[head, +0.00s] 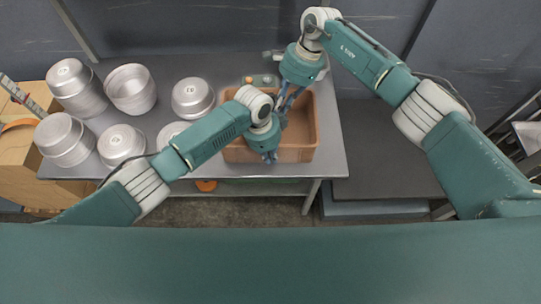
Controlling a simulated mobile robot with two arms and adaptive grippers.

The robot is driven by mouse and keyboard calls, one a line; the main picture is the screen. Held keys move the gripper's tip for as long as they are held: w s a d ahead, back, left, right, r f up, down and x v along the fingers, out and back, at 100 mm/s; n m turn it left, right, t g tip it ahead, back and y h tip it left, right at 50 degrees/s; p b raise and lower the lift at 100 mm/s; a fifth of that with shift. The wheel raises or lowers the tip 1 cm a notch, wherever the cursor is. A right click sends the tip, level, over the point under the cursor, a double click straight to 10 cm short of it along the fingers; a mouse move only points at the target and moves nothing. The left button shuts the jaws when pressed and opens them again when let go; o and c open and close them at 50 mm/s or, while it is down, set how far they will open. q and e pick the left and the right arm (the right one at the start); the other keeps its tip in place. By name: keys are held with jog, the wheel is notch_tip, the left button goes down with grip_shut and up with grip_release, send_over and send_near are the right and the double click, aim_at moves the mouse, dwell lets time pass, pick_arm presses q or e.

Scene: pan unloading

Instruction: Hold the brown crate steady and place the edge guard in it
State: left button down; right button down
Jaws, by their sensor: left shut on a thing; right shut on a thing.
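The brown crate (308,120) is an open box at the right end of the metal table. My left gripper (269,158) is shut on the crate's near wall. My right gripper (285,113) reaches down into the crate opening from the far side. It is shut on a thin, dark piece, which I take to be the edge guard (283,122). The gripper and my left arm hide most of this piece. I cannot tell whether it touches the crate floor.
Several round metal pans (131,89) stand on the left and middle of the grey table (166,72). A wooden box (36,158) stands at the left. A low dark surface (375,170) is to the right.

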jog(key=shift+f, duration=0.75)
jog(key=c, duration=1.7)
grip_release()
jog(key=v, duration=1.2)
jog(key=shift+w, duration=0.1)
pick_arm(q)
jog(key=c, duration=1.8)
grip_release()
jog(key=shift+r, duration=0.1)
